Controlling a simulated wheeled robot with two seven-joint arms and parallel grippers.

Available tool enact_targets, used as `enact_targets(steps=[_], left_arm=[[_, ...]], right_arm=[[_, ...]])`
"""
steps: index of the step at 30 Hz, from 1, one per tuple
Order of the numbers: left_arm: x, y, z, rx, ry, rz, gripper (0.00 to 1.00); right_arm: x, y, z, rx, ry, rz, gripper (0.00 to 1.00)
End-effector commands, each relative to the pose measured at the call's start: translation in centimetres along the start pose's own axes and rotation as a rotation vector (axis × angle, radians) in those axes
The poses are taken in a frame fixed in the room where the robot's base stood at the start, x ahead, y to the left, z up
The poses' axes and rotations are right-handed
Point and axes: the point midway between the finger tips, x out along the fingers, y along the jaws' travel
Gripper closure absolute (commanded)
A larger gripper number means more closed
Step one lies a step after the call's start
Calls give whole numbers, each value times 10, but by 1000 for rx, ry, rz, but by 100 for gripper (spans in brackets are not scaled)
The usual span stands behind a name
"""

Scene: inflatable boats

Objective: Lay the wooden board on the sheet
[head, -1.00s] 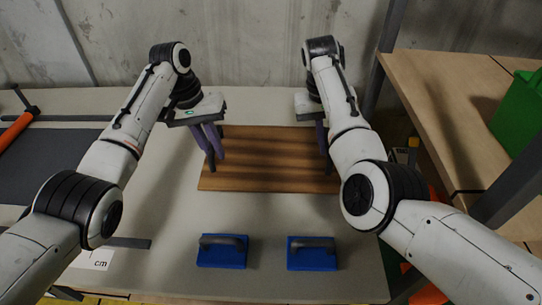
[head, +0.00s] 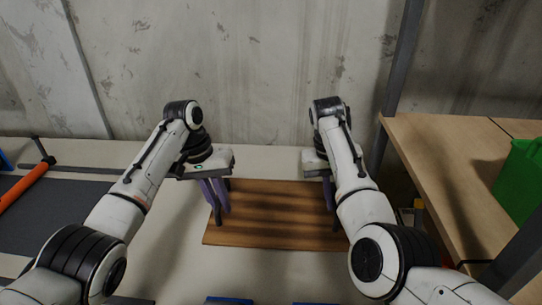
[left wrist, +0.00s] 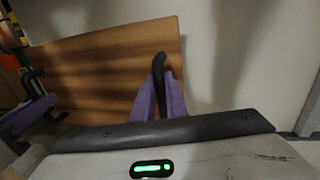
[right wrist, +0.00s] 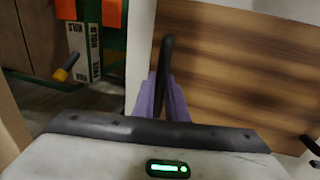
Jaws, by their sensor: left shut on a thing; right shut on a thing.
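The wooden board (head: 275,215) is a brown, striped rectangle over the middle of the pale table, with a dark upright handle at each end. My left gripper (head: 217,203) is shut on the left-end handle (left wrist: 160,75), between its purple fingers. My right gripper (head: 329,193) is shut on the right-end handle (right wrist: 164,65); my forearm partly hides it in the head view. The board looks level; I cannot tell whether it touches the table. The dark grey sheet (head: 45,235) lies on the table to the left, apart from the board.
An orange-handled tool (head: 25,187) lies across the sheet's far left part. Two blue blocks (head: 228,300) show only their tops at the bottom edge. A wooden shelf (head: 440,160) with a green crate (head: 520,180) and a grey post stand at right. A concrete wall rises behind.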

Motion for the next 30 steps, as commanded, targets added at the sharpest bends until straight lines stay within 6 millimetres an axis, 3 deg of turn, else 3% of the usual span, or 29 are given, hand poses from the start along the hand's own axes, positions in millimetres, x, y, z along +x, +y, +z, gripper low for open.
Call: enact_targets(steps=[11, 30], left_arm=[[-6, 2, 6, 1, 3, 1, 100], [-28, 5, 43, -4, -4, -8, 100]], right_arm=[[-6, 3, 6, 3, 3, 3, 100], [-30, 8, 41, 1, 12, 6, 100]])
